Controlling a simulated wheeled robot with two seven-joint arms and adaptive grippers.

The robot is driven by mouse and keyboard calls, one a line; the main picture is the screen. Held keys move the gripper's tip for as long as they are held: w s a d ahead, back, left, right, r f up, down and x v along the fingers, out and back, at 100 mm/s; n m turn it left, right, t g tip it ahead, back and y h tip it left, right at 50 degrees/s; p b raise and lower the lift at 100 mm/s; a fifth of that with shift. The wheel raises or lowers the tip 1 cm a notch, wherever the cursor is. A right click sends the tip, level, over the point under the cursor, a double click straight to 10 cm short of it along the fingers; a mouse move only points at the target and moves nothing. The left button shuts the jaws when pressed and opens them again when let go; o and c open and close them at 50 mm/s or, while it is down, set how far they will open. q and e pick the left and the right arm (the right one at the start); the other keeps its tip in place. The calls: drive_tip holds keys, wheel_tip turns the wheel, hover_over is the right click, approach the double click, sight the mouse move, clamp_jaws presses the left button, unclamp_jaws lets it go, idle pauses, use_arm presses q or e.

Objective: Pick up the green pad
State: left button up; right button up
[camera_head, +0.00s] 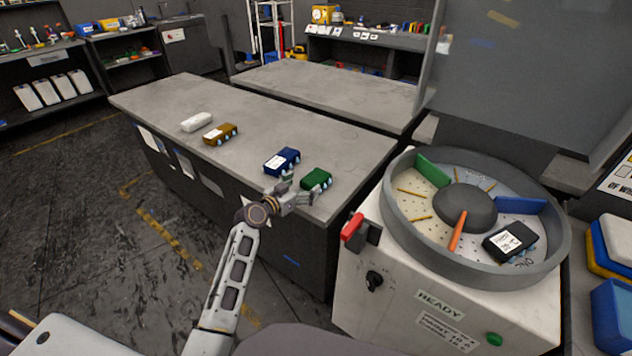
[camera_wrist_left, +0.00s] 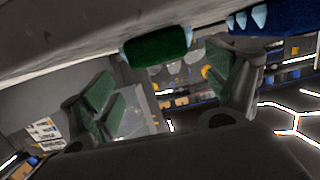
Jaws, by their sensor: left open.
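The green pad (camera_head: 316,179) lies on the grey table near its front right corner, with pale bluish bumps along one side. My left gripper (camera_head: 298,191) is at the table's front edge, just in front of and left of the green pad. In the left wrist view, the green pad (camera_wrist_left: 158,48) shows ahead of the fingers, in the space between them. The left gripper (camera_wrist_left: 168,98) has its two green-faced fingers spread wide apart, with nothing between them. My right gripper is not in view.
A blue pad (camera_head: 282,161) lies close left of the green one; brown (camera_head: 221,134) and white (camera_head: 196,122) pads lie farther left on the table (camera_head: 300,130). A machine with a round drum (camera_head: 395,225) stands right of the table, with a red-handled lever (camera_head: 352,226) near the table corner.

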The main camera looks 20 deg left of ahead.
sight(313, 179)
use_arm(q)
drive_tip(key=shift+w+d, duration=0.1)
drive_tip(key=shift+w, duration=0.25)
drive_tip(key=shift+f+x, duration=0.1)
drive_tip(key=shift+x, duration=1.2)
drive_tip(key=shift+f+x, duration=0.15)
drive_tip(key=shift+x, duration=1.2)
drive_tip(key=shift+s, duration=0.1)
drive_tip(key=shift+c, duration=0.2)
drive_tip(key=c, duration=1.1)
drive_tip(key=shift+r, duration=0.1)
drive_tip(key=shift+c, duration=0.2)
